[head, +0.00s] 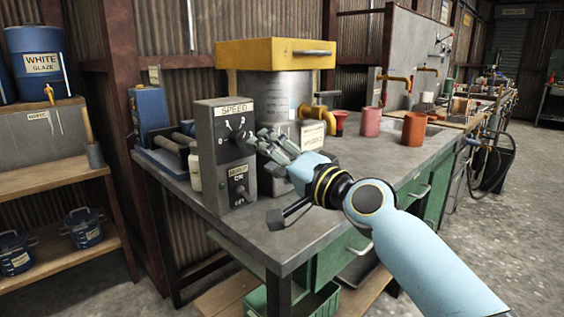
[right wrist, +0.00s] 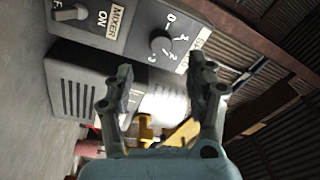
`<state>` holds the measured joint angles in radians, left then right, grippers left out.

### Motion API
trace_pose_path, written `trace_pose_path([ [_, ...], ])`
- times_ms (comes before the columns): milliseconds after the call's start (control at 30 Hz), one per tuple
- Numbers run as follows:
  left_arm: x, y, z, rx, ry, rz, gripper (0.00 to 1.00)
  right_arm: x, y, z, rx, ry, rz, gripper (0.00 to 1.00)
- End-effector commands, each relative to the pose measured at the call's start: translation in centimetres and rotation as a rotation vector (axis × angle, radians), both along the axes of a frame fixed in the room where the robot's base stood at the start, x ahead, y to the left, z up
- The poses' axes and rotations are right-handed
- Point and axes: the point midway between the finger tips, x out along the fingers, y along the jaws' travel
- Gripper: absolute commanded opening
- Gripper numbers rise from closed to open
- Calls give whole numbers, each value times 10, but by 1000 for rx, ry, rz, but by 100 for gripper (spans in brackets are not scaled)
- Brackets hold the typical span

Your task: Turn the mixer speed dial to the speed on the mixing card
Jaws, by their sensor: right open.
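The grey control box (head: 207,150) stands at the near edge of the bench with a SPEED label (head: 237,108) above its dial scale. In the right wrist view, the round black speed dial (right wrist: 160,45) sits on the panel beside the marks 0 to 3; its exact pointer setting is too small to read. My right gripper (head: 258,137) is open and empty, with fingertips in front of the dial, apparently apart from it. It also shows in the right wrist view (right wrist: 161,80). I cannot identify a readable mixing card. My left gripper is not in view.
A mixer switch (right wrist: 72,13) labelled ON sits on the same panel. Behind stands a tank (head: 275,92) with a yellow top (head: 275,53). A red cup (head: 371,122) and an orange cup (head: 414,129) stand right on the bench.

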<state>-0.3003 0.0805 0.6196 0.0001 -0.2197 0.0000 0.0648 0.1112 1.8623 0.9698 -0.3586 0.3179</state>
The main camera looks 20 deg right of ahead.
Motion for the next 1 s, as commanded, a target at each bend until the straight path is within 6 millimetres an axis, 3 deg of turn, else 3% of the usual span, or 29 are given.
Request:
trace_pose_path([
  [100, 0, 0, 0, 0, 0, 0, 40, -21, -6, -3, -3, 2, 1, 56],
  [300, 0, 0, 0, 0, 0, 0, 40, -38, -12, -4, 1, 2, 1, 56],
  [833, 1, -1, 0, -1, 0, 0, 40, -40, -11, -5, -9, 5, 4, 56],
  [933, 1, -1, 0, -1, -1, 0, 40, -54, 0, -22, -99, 50, 40, 56],
  [1000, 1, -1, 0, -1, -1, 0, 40, -76, 12, -46, -233, 119, 91, 56],
])
